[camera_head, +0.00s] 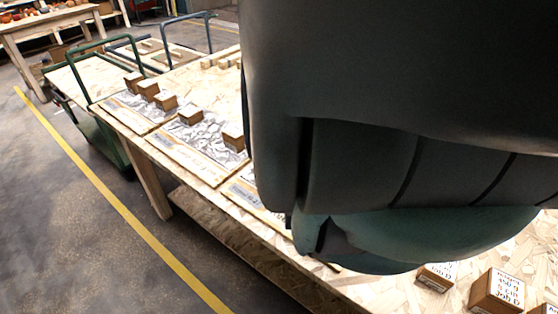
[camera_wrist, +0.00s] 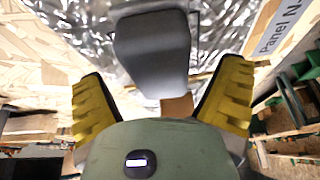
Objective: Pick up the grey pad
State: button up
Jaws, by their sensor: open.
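The grey pad (camera_wrist: 152,55) shows in the wrist view as a dark grey, rounded block at the upper middle, in front of crinkled silver foil. My gripper (camera_wrist: 163,80) is open, with one yellow ridged finger on each side of the pad's lower part in the picture. Gaps show between the pad and both fingers, and nothing is held. How far the pad is from the fingers in depth is hard to tell. In the head view my own dark arm covers the right side, and neither pad nor fingers can be made out.
A brown block (camera_wrist: 177,106) shows just below the pad in the wrist view. In the head view, foil-topped panels (camera_head: 208,142) with small wooden blocks (camera_head: 190,114) lie along the chipboard table (camera_head: 255,222). Labelled blocks (camera_head: 497,291) stand at lower right. A green-railed cart (camera_head: 88,52) stands at left.

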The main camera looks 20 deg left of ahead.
jog(key=shift+f+b, duration=0.4)
jog(key=shift+b, duration=0.05)
dwell(0.6)
jog(key=c, duration=1.4)
jog(key=shift+o, duration=0.2)
jog(key=shift+r, duration=0.2)
